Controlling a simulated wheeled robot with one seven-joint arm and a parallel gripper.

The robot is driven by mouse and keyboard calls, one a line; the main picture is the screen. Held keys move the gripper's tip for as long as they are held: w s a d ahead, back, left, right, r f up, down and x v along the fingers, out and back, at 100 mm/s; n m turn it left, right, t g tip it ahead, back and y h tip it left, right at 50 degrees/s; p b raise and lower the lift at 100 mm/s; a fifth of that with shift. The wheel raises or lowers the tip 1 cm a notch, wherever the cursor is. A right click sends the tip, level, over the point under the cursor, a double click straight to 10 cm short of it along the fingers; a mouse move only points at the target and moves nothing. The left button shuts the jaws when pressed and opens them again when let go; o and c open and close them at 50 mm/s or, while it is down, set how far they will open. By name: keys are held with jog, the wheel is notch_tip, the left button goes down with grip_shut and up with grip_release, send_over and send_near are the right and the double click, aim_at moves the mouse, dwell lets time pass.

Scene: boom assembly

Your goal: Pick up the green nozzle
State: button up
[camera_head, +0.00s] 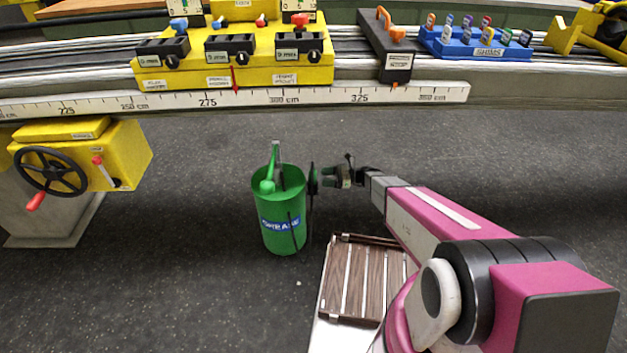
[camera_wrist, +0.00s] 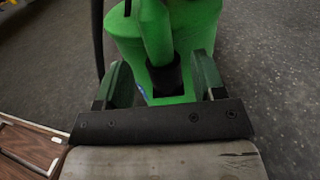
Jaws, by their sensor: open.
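The green nozzle (camera_head: 268,183) stands at the top of a green canister (camera_head: 279,241) on the floor, its thin stem leaning upward. My gripper (camera_head: 318,180) is just right of the canister, at about the height of its rim, pointing left at it. In the wrist view my gripper (camera_wrist: 159,76) is open, its two fingers apart. A green tube, seemingly part of the nozzle (camera_wrist: 155,32), shows between them with a dark piece at its lower end. The canister (camera_wrist: 205,22) fills the area behind. I cannot tell whether the fingers touch anything.
A dark hose (camera_wrist: 98,42) hangs beside the canister. A slatted wooden platform (camera_head: 349,278) lies in front, right of the canister. A long bench with a ruler edge (camera_head: 180,101) runs behind, with a yellow handwheel box (camera_head: 125,160) at left. The grey floor is otherwise clear.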

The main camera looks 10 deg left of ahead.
aim_at(313, 177)
jog(key=shift+r+x, duration=0.2)
jog(key=shift+x, duration=2.75)
jog(key=shift+s, duration=0.1)
jog(key=c, duration=1.1)
